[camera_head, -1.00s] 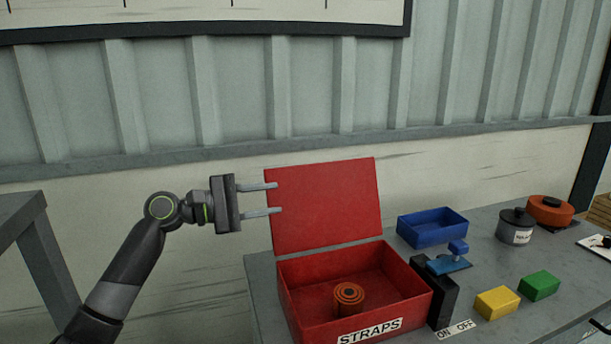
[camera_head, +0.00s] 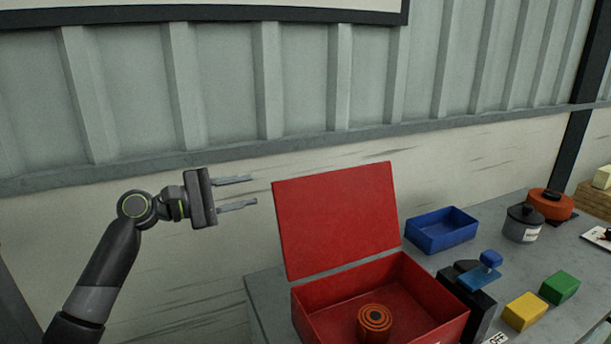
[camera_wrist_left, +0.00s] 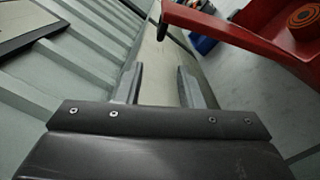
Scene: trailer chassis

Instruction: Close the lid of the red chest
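The red chest (camera_head: 433,294) stands on the grey table with its lid (camera_head: 337,218) open, tilted up at the back. A rolled orange strap (camera_head: 375,321) lies inside it. My left gripper (camera_head: 247,192) is open and empty, to the left of the lid and apart from it in the head view. In the left wrist view the two fingers (camera_wrist_left: 160,84) are spread with nothing between them, and part of the red chest (camera_wrist_left: 240,40) shows at the upper right with the strap roll (camera_wrist_left: 305,14). My right gripper is in neither view.
A black block with a blue lever (camera_head: 480,276), a yellow block (camera_head: 523,311) and a green block (camera_head: 559,287) are nearer. A corrugated wall (camera_head: 230,90) is behind.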

